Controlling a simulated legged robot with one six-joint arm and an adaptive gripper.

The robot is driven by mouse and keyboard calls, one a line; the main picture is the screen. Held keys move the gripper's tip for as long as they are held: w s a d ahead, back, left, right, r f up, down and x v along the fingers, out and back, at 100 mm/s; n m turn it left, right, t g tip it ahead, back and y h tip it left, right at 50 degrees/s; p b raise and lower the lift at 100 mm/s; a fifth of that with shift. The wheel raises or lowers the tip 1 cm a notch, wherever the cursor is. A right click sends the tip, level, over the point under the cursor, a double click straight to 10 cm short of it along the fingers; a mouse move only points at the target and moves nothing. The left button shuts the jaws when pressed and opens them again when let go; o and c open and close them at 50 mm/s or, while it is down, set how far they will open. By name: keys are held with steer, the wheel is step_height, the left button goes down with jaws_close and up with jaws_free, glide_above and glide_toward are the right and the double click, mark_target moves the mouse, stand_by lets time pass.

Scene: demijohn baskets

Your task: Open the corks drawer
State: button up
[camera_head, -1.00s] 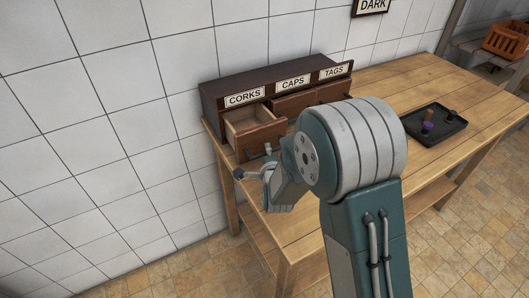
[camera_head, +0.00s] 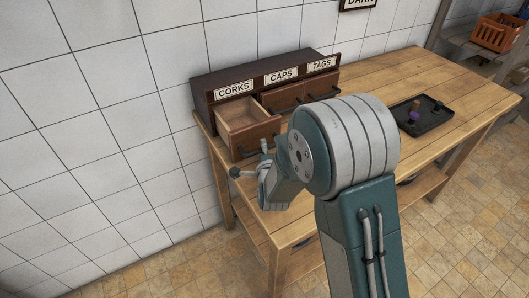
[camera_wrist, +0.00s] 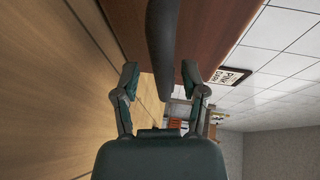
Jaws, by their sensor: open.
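The corks drawer (camera_head: 262,134) is the left one in the dark wooden cabinet, under the CORKS label (camera_head: 234,90). It stands pulled out, and the part of its inside that shows looks empty. My gripper (camera_head: 251,159) is just in front of the drawer front, low by its handle. In the wrist view my gripper (camera_wrist: 161,74) has its fingers spread, with the dark drawer handle (camera_wrist: 162,45) running between them. A gap shows on both sides of the handle. The brown drawer front (camera_wrist: 211,30) is beside it.
The caps drawer (camera_head: 283,97) and tags drawer (camera_head: 323,84) are to the right. A black tray (camera_head: 436,129) with small items lies on the wooden table (camera_head: 385,80). An orange crate (camera_head: 497,32) sits on a shelf at the back right. Tiled wall stands behind.

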steer(key=v, duration=1.2)
steer(key=shift+f, duration=0.1)
steer(key=shift+w, duration=0.1)
steer(key=shift+w+d+r, duration=0.1)
steer(key=shift+d+r, duration=0.05)
steer(key=shift+r, duration=0.2)
steer(key=s+d+r+n+g+h, duration=0.1)
steer(key=s+d+r+n+g, duration=0.4)
steer(key=s, duration=0.5)
steer(key=s+d+r+n+g+h, duration=0.2)
steer(key=s+d+r+n+g, duration=0.3)
steer(key=s+d+r+n, duration=0.3)
steer(key=s+d+n, duration=0.2)
steer(key=d, duration=0.2)
steer(key=shift+s+r, duration=0.2)
steer(key=shift+r, duration=0.15)
